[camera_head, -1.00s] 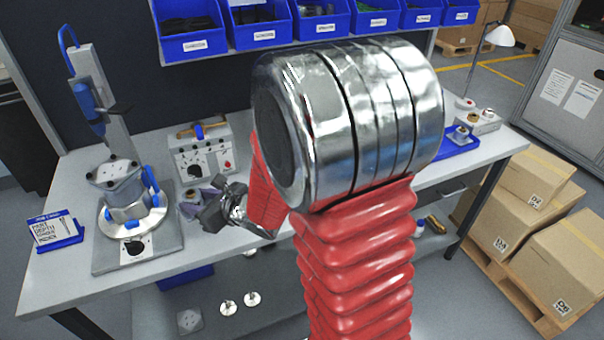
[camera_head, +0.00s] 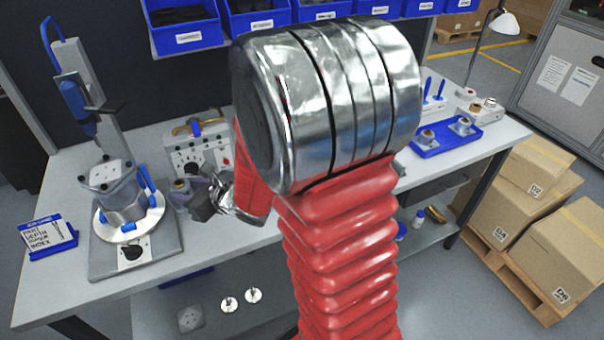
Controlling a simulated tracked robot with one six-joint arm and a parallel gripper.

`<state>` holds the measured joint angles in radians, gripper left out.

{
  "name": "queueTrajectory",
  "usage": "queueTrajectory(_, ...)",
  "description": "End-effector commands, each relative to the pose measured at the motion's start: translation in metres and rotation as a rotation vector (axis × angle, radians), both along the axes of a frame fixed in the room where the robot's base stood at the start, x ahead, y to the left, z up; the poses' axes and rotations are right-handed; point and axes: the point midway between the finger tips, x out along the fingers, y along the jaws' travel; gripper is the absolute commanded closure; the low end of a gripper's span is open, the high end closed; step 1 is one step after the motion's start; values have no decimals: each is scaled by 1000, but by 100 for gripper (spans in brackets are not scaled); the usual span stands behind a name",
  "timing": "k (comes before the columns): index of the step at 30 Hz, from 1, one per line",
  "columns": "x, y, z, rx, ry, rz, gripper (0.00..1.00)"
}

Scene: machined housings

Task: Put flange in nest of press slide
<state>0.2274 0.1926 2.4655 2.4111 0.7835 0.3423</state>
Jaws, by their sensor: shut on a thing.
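My gripper (camera_head: 184,192) is at the left-centre of the head view, low over the bench. It is shut on a small part with a brownish centre, seemingly the flange (camera_head: 180,185), mostly hidden by the grey-purple fingers. I cannot tell which part is the slide's nest.
A control box (camera_head: 208,155) stands behind my gripper. A blue tray (camera_head: 455,143) with two flange-like parts lies at the bench's right. A sign in a blue holder (camera_head: 48,238) stands at the left. Blue bins (camera_head: 185,35) hang behind. My red-sleeved arm covers the middle.

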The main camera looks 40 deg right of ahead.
Motion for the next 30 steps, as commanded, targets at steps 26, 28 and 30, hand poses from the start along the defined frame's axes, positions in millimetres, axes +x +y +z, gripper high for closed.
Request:
queueTrajectory(26, -31, -194, 42, 10, -32, -212, 97)
queueTrajectory(28, -39, -213, 46, 8, -31, -233, 97)
queueTrajectory(30, -48, -232, 49, 6, -28, -257, 97)
